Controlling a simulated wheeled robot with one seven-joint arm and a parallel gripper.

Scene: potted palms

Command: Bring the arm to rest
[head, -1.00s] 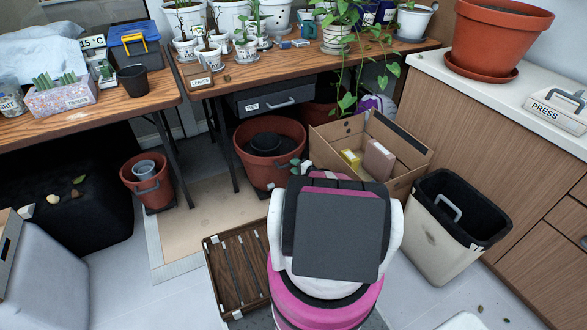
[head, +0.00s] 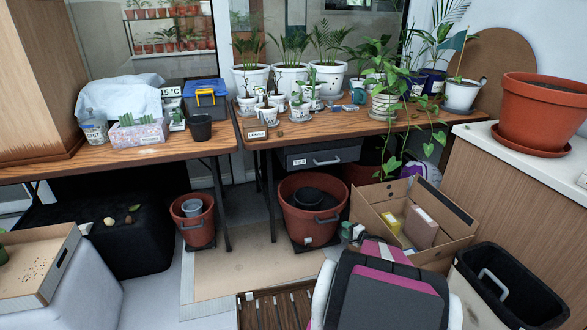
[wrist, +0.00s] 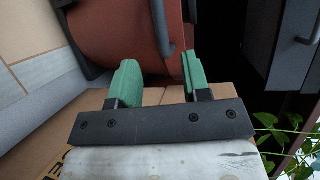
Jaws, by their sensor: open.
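My gripper (wrist: 160,75) shows in the wrist view with its two green fingers apart and nothing between them. It faces a large terracotta-coloured tub (wrist: 115,28), and brown cardboard lies just beneath the fingers. In the head view a small greenish part of my gripper (head: 346,231) shows at the left edge of the open cardboard box (head: 452,246), beside the terracotta tub (head: 300,225). My own pink, white and dark arm links fill the bottom middle and hide most of the gripper. I cannot tell whether the gripper touches the box.
Two wooden tables carry potted palms (head: 289,75), a trailing plant (head: 385,90) and a blue toolbox (head: 203,98). A black-lined bin (head: 490,300) stands at right below a counter (head: 480,135). A smaller tub (head: 197,230) and a slatted crate (head: 270,310) are on the floor.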

